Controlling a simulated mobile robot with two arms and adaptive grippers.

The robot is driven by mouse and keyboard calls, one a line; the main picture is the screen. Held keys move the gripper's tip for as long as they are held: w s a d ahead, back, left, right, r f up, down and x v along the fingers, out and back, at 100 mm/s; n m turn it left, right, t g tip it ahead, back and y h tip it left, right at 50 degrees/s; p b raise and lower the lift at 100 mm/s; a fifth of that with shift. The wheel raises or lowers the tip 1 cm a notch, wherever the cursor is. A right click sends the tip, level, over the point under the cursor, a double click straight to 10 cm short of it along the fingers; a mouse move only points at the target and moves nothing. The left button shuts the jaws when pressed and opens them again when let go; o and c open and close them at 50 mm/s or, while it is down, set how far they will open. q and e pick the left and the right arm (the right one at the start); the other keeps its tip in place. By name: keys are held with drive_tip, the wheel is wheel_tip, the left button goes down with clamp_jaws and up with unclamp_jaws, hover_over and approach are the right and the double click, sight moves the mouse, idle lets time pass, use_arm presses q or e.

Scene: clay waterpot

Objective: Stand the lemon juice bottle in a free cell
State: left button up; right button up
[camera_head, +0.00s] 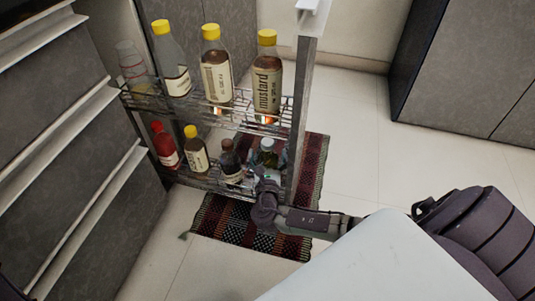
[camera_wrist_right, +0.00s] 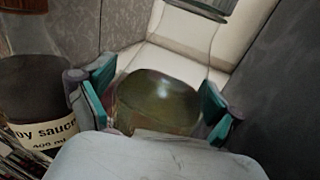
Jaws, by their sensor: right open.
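A pull-out wire rack holds bottles on two tiers. A clear bottle with a grey cap (camera_head: 267,147) stands at the right end of the lower tier; I take it for the lemon juice bottle, but its label is not readable. My right gripper (camera_head: 266,187) is at its near side, low on the rack. In the right wrist view, my right gripper (camera_wrist_right: 155,103) is open, with one finger on each side of a clear bottle with olive liquid (camera_wrist_right: 157,90). Whether the fingers touch it I cannot tell. My left gripper is not in view.
A soy sauce bottle (camera_wrist_right: 45,105) stands close left of the fingers. The lower tier also holds a red bottle (camera_head: 164,145) and a yellow-capped one (camera_head: 196,151). Above are a mustard bottle (camera_head: 267,80), other yellow-capped bottles and clear glassware (camera_head: 130,62). A post (camera_head: 302,100) rises at right.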

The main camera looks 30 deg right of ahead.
wheel_tip(320, 180, up, 10)
drive_tip(key=shift+r, duration=0.1)
idle(0.4)
drive_tip(key=shift+a, duration=0.1)
idle(0.4)
